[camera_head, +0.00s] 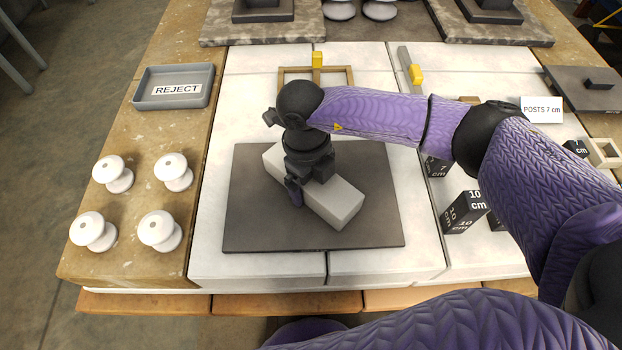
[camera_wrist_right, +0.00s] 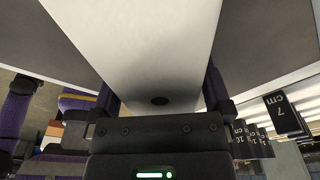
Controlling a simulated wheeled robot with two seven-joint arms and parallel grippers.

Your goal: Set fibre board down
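The dark grey board (camera_head: 365,220), which I take to be the fibre board, lies level over the white slabs. I cannot tell whether it touches them or sits just above. A pale grey block (camera_head: 338,205) lies diagonally across it. My right gripper (camera_head: 308,190) points down over the block, its fingers on either side. In the right wrist view the pale block (camera_wrist_right: 140,50) fills the space between the fingers of my right gripper (camera_wrist_right: 160,95), with dark board (camera_wrist_right: 255,35) on both sides. My right forearm and gripper hide part of the block and board. My left gripper is out of view.
Several white insulators (camera_head: 158,230) stand at the left, below the grey REJECT tray (camera_head: 142,98). Black posts marked 10 cm (camera_head: 465,213) and 7 cm (camera_head: 437,167) stand at the right. A wooden frame (camera_head: 335,72) lies behind the board. White slab surface is bare along the front.

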